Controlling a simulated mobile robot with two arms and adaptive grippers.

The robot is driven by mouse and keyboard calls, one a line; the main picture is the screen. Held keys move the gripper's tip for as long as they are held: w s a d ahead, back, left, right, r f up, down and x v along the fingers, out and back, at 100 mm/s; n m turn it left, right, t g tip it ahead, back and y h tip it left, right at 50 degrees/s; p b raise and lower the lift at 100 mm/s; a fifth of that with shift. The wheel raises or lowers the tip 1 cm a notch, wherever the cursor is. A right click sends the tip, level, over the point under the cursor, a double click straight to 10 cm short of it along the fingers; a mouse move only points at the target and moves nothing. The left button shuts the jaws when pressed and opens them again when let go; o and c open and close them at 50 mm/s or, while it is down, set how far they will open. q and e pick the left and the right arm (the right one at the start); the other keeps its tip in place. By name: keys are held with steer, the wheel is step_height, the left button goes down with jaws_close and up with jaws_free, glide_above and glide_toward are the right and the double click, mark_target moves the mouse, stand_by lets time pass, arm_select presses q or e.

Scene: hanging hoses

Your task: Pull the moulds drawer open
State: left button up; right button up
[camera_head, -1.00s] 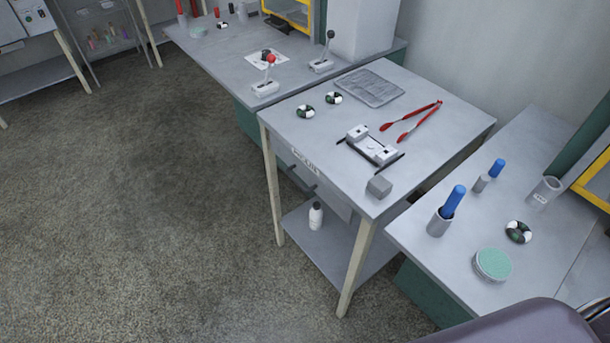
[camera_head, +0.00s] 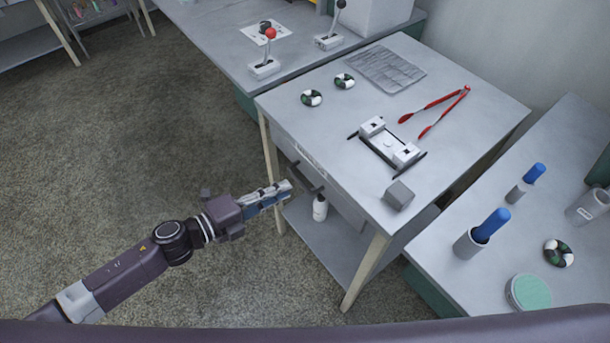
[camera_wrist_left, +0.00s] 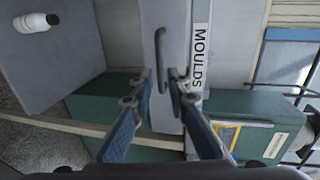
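The moulds drawer (camera_head: 345,207) is a grey front under the top of the middle table and looks closed. Its white label reads MOULDS (camera_wrist_left: 200,55) in the left wrist view. A dark bar handle (camera_head: 304,179) is on its front; it also shows in the left wrist view (camera_wrist_left: 160,50). My left gripper (camera_head: 288,189) is just in front of the handle. Its two blue-padded fingers (camera_wrist_left: 164,75) are apart, with the handle's lower end between the tips in the wrist picture. I cannot tell whether they touch it. My right gripper is not in view.
A white bottle (camera_head: 320,208) stands on the lower shelf (camera_head: 325,240) below the drawer. On the tabletop are a white device (camera_head: 388,145), a grey block (camera_head: 398,195) and red tongs (camera_head: 435,108). Open floor (camera_head: 110,150) lies left of the table.

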mark_target(300, 180)
arm_select(q)
steer(key=x, duration=0.6)
steer(key=shift+w+d+f+p, duration=0.1)
steer(key=shift+w+d+p, duration=0.15)
steer(key=shift+p, duration=0.05)
jaws_close()
